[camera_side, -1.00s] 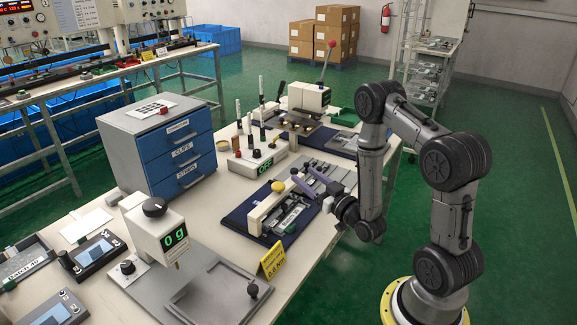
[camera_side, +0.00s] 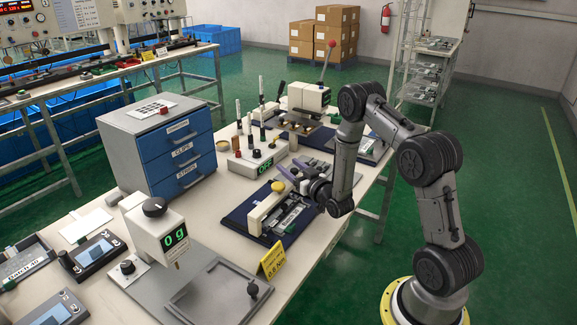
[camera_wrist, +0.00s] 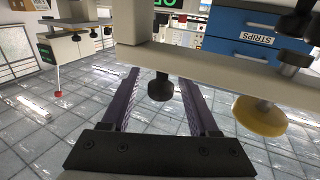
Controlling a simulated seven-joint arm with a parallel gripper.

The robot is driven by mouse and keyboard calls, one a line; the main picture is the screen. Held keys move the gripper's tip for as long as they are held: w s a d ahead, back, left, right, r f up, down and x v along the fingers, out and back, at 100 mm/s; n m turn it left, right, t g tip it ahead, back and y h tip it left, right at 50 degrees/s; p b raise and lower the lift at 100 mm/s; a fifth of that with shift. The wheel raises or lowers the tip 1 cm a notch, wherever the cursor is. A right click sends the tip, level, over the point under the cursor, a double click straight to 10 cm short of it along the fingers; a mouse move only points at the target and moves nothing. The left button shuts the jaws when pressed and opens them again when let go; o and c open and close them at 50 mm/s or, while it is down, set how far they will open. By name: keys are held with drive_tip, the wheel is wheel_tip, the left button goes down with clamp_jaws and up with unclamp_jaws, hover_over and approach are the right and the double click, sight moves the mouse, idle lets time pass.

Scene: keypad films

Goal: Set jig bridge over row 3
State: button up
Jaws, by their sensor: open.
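The jig bridge (camera_side: 264,212) is a cream bar with a yellow knob (camera_side: 278,186) at its far end. It sits over the jig on a dark blue mat (camera_side: 233,219), beside a grey fixture plate (camera_side: 293,215). My gripper (camera_side: 287,167), with purple fingers, is open just beyond the yellow-knob end in the side view. In the wrist view a cream bar (camera_wrist: 215,68) crosses in front of my gripper (camera_wrist: 158,78). A black knob (camera_wrist: 160,88) shows between the parted fingers, and a yellow disc (camera_wrist: 260,116) is to their right. Contact cannot be told, and row 3 cannot be made out.
A white device with a green display (camera_side: 256,160) stands behind my gripper. A drawer cabinet (camera_side: 160,145) stands at the left. A scale-like unit (camera_side: 155,235) and a yellow sign (camera_side: 272,260) are in front. A lever press (camera_side: 310,100) is at the back.

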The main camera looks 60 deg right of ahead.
drive_tip(key=shift+w+d, duration=0.25)
drive_tip(key=shift+w, duration=0.35)
clamp_jaws()
idle(1.1)
